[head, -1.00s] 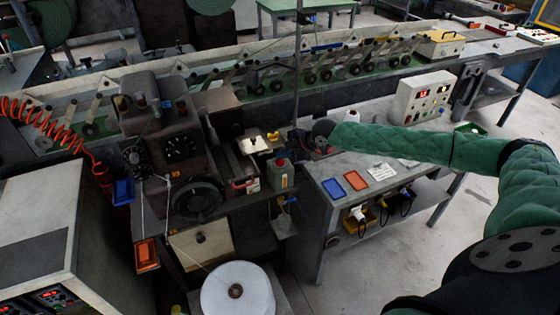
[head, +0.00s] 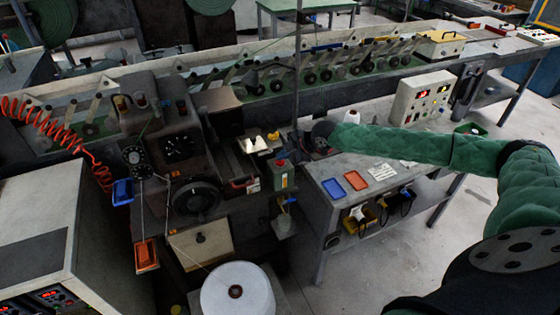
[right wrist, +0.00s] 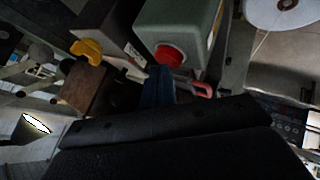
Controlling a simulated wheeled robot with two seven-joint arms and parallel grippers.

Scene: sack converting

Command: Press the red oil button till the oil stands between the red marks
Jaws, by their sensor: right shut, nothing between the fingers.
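The red oil button (head: 280,162) is a round red knob on top of a grey-green oil box (head: 284,182) at the machine's front. In the right wrist view the button (right wrist: 168,56) shows at the end of the box (right wrist: 188,22). My right gripper (head: 297,145) is shut and empty, up and to the right of the button in the head view. In the right wrist view its dark blue fingers (right wrist: 158,82) end close by the button; I cannot tell whether they touch it. The oil level and red marks are too small to make out. My left gripper is out of view.
A yellow knob (right wrist: 87,48) and a red handle (right wrist: 202,89) lie close to the fingers. A bench with a blue tray (head: 333,189) and a red-orange tray (head: 356,181) stands to the right. A white spool (head: 237,290) sits below.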

